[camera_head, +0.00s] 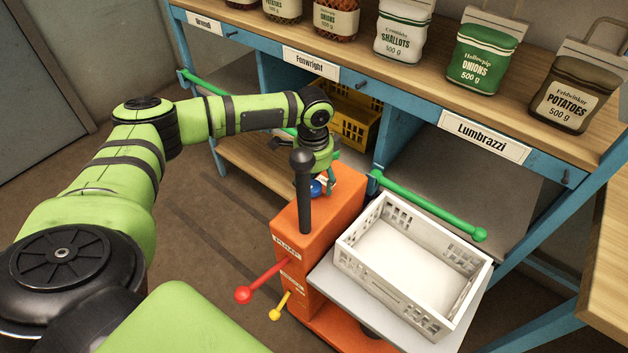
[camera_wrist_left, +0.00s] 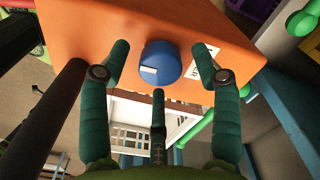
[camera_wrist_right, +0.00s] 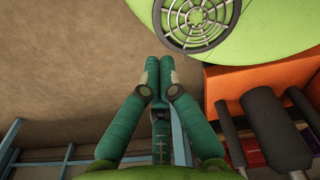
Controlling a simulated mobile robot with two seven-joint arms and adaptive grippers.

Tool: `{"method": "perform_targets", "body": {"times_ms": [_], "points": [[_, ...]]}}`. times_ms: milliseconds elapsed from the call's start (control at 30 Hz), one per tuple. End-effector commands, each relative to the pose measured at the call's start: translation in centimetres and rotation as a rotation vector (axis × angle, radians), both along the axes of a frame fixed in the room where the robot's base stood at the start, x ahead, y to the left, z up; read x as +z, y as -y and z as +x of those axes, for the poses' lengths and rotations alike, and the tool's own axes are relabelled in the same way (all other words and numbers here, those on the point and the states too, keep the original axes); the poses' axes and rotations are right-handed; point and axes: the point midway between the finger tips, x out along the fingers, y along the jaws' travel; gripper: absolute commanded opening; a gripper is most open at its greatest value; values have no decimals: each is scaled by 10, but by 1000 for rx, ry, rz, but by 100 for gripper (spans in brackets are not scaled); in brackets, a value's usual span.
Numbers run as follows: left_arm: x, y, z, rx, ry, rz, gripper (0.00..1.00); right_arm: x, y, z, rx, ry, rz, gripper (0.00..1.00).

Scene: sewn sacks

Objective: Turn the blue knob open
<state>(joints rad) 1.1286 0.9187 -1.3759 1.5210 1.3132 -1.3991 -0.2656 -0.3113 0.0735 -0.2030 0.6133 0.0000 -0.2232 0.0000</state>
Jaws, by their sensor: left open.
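The blue knob (camera_head: 316,188) is on top of the orange pump housing (camera_head: 335,215), partly hidden by my left gripper (camera_head: 322,172) and arm. In the left wrist view the knob (camera_wrist_left: 160,64) shows a small white mark on its face. My left gripper (camera_wrist_left: 160,68) is open, with one finger on each side of the knob and a third finger below it in the picture. Whether any finger touches the knob cannot be told. My right gripper (camera_wrist_right: 160,65) is outside the head view; in its wrist view its fingers are together and empty.
A black-topped lever (camera_head: 303,190) stands beside the knob. A red-ended lever (camera_head: 245,294) and a yellow one (camera_head: 276,313) stick out at the front. A white crate (camera_head: 400,285) sits on the grey platform. Behind are a green rail (camera_head: 425,205) and a shelf with several sacks.

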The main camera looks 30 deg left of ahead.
Motion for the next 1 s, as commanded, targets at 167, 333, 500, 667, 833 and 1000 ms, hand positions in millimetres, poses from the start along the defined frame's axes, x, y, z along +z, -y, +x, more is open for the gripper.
{"method": "perform_targets", "body": {"times_ms": [167,333,500,667,833,1000], "points": [[-1,0,0,0,1,1,64,0,3,10,1,16,-3,0],[-1,0,0,0,1,1,24,1,4,16,1,27,-3,0],[-1,0,0,0,1,1,7,1,5,17,-1,28,-5,0],[0,0,0,8,-1,1,7,4,5,16,-2,28,-5,0],[2,0,-1,54,-2,1,7,15,5,16,-2,26,-6,0],[4,1,-2,155,-5,0,7,37,6,14,-3,24,-6,0]]}}
